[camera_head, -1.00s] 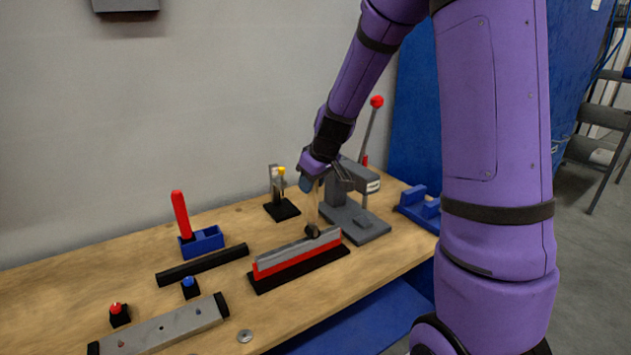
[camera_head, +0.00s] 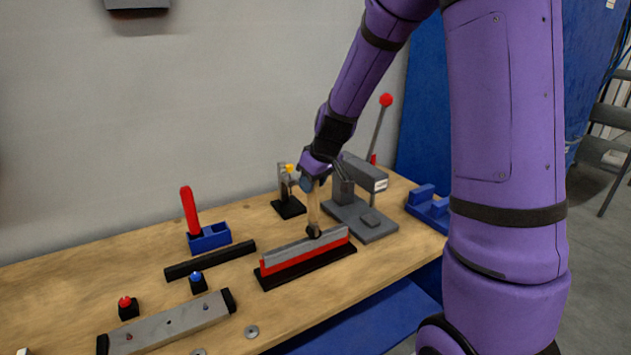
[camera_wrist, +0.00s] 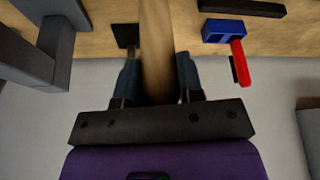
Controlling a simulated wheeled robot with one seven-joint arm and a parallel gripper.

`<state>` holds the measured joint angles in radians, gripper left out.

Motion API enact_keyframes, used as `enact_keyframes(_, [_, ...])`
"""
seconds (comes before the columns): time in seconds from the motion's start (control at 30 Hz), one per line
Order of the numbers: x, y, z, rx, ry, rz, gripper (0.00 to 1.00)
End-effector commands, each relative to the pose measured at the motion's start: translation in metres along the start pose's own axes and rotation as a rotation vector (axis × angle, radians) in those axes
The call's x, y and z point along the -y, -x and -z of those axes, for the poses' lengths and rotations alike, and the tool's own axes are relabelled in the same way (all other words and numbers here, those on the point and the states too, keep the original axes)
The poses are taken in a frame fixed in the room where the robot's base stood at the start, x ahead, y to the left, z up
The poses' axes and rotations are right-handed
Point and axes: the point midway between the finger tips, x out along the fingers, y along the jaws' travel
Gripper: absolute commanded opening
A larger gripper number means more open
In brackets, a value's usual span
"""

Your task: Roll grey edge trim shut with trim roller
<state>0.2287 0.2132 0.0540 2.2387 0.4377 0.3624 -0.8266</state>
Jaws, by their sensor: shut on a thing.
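The trim roller has a pale wooden handle (camera_head: 313,205) and a dark wheel (camera_head: 314,231). My gripper (camera_head: 314,184) is shut on the upper handle. In the wrist view the handle (camera_wrist: 157,45) runs between my two blue fingers (camera_wrist: 158,80); the wheel is out of sight there. In the head view the roller stands roughly upright, its wheel at the top edge of the grey edge trim (camera_head: 284,252), right of the trim's middle. The trim lies along a red strip (camera_head: 300,264) on a black base (camera_head: 318,267). I cannot tell which part of the trim is closed.
A lever press (camera_head: 362,218) with a red knob stands right behind the trim. A small black-based fixture (camera_head: 289,207), a blue holder (camera_head: 209,239) with a red handle and a black bar (camera_head: 210,260) lie behind and left. Bare wooden bench (camera_head: 345,283) lies in front.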

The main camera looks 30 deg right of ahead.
Motion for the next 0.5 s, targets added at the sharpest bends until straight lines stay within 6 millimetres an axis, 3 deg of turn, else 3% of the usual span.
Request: enact_keyframes(0.5, [0.019,-0.002,0.004,0.002,0.000,0.003,0.08])
